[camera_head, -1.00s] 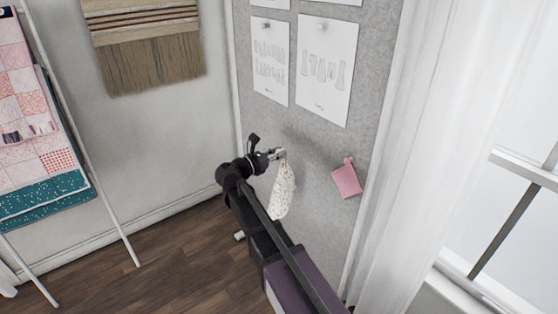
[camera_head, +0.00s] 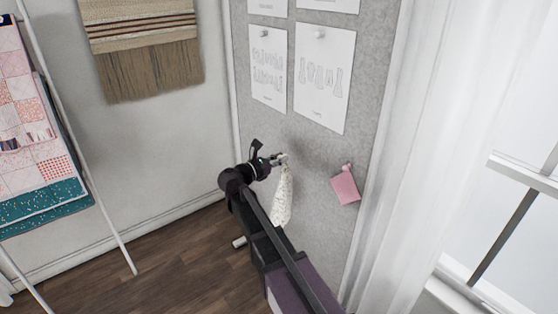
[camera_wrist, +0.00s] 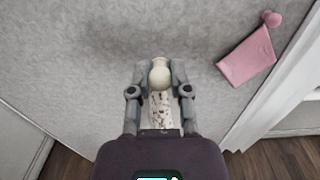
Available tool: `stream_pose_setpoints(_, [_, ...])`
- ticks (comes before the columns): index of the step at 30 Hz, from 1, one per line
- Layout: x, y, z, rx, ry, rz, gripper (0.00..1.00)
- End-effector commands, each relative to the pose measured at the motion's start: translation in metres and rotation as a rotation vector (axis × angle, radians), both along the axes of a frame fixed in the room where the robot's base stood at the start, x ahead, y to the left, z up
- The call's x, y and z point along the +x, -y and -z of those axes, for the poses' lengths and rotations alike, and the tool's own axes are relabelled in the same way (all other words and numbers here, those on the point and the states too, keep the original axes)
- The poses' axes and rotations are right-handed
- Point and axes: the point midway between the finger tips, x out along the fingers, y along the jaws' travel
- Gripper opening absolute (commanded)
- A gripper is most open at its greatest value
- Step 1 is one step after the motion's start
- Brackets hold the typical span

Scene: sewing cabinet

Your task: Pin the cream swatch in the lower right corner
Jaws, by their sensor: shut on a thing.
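The cream swatch (camera_head: 282,200) hangs from my gripper (camera_head: 281,160) in front of the grey pinboard (camera_head: 310,215). It is cream with small dark specks. In the wrist view, my gripper (camera_wrist: 160,72) is shut on a cream pin (camera_wrist: 160,73) with a round head, and the swatch (camera_wrist: 160,108) shows between the fingers below it. The gripper is close to the board's lower part, left of the pink swatch. I cannot tell whether the pin or swatch touches the board.
A pink swatch (camera_head: 345,188) hangs from a pink pin on the board's right side; it also shows in the wrist view (camera_wrist: 246,60). Pattern sheets (camera_head: 322,75) are pinned above. A white curtain (camera_head: 430,130) borders the board's right. Bare board surrounds my gripper.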

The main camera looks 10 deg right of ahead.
Motion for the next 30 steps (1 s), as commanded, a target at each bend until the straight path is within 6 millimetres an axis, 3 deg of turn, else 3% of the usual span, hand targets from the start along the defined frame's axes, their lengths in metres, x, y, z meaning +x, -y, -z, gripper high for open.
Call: stream_pose_setpoints(30, [0.031,0.048,0.000,0.000,0.000,-0.001,0.00])
